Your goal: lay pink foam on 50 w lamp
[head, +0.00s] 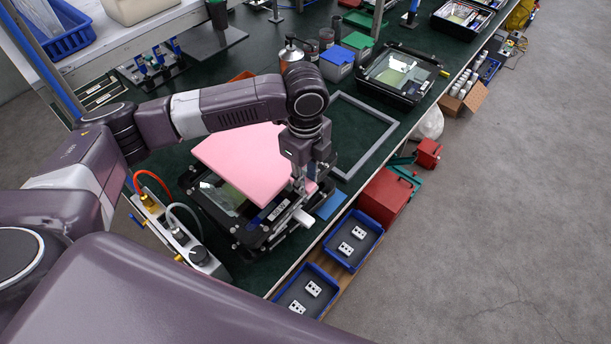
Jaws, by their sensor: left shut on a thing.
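The pink foam (242,158) is a flat sheet in the middle of the head view. My left gripper (300,186) is shut on the foam near its right edge, with the fingers pointing down. The foam is over the black-framed floodlight housing (262,232) and covers much of it. Part of the housing's glass and its front corner show below the foam. I cannot tell whether the foam touches the housing all over. A second black housing (402,76) with a pale panel stands farther back on the bench. My right gripper is not in view.
An empty grey frame (372,160) lies right of the foam on the green bench (262,52). A fixture with red and clear hoses (178,236) stands close at left. Blue trays (352,240) and a red box (384,196) sit along the bench's right edge. Bottles stand behind my wrist.

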